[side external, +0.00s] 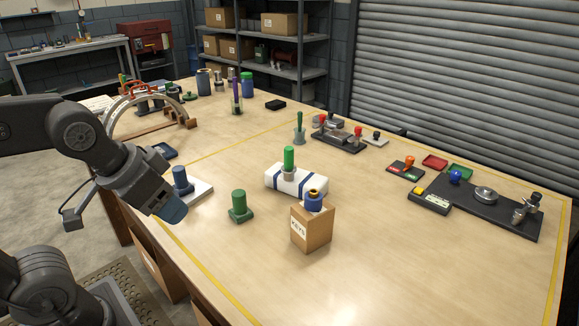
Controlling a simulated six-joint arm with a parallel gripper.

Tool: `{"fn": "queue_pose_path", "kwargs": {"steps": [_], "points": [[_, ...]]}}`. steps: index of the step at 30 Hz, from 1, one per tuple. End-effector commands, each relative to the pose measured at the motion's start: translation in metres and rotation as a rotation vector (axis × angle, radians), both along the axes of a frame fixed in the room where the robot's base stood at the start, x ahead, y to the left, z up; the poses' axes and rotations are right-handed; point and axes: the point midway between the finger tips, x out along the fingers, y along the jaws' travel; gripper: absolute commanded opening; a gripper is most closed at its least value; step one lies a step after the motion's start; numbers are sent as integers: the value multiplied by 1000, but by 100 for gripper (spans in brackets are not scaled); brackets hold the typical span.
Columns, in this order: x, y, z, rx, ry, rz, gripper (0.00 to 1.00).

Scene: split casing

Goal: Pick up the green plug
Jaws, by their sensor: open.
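A green flanged cylinder (239,203) stands upright on the bare table, right of my gripper. A brighter green cylinder (289,157) stands upright in a pale collar on a white block with dark blue bands (313,182). I cannot tell from the picture which of these is the green plug. My gripper (172,210) hangs at the left, over the table's left edge, angled down and to the right. It is open and apart from both green pieces. Its fingertips are hard to make out and I see nothing held in it.
A blue flanged cylinder (181,181) stands on a white plate close behind my gripper. A cardboard box (311,229) with a blue ring-topped piece (313,201) stands front centre. Dark fixtures with knobs (485,207) lie at the right. The front tabletop is clear.

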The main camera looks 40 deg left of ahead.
Motion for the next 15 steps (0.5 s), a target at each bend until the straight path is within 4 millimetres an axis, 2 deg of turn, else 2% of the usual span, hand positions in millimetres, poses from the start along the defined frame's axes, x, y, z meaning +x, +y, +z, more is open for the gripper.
{"fn": "queue_pose_path", "kwargs": {"steps": [4,6,12,15], "points": [[0,0,0,0,0,0,53],[0,0,0,0,0,0,57],[0,0,0,1,0,-3,57],[8,1,7,31,8,-46,57]]}}
